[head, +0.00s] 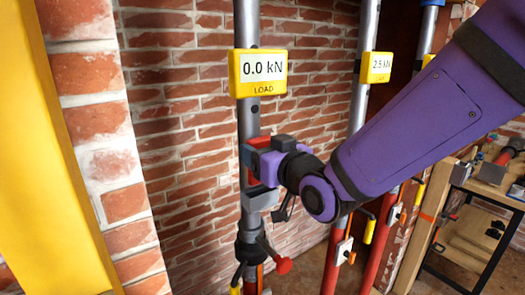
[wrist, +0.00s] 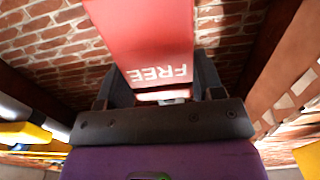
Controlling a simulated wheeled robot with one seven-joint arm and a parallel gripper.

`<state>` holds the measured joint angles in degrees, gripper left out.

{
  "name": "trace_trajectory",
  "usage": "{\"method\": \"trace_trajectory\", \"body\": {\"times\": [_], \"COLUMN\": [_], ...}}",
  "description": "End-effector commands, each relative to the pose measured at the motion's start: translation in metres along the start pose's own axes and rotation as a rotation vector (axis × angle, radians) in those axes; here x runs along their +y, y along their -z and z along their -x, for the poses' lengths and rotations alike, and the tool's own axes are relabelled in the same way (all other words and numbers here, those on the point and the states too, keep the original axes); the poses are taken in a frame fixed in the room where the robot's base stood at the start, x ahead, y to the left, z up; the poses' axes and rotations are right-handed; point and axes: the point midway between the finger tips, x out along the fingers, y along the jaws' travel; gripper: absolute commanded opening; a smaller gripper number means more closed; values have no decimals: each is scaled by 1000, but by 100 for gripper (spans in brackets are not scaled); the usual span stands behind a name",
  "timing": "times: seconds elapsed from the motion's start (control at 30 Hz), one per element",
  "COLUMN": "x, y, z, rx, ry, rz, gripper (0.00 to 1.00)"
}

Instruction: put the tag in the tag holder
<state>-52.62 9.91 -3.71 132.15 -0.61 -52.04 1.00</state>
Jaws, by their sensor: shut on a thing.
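The red tag (wrist: 145,35), with FREE in white letters, fills the top middle of the wrist view; the word reads upside down. My gripper (wrist: 164,85) is shut on it, with a dark finger on each side. In the head view my gripper (head: 270,146) is at the front of the near grey metal prop, below its yellow load display.
The near yellow display (head: 260,73) reads 0.0 kN. A second prop with another display (head: 376,67) stands to the right. A red-knobbed lever (head: 282,265) sticks out below my gripper. A yellow post (head: 60,150) is at left, and a workbench (head: 480,200) at right.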

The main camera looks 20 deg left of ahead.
Motion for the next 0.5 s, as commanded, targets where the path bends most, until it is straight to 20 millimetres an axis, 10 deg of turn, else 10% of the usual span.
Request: {"method": "trace_trajectory", "body": {"times": [0.5], "x": [1], "y": [-11], "z": [0], "rx": [-2], "ry": [-1], "rz": [0], "gripper": [38]}}
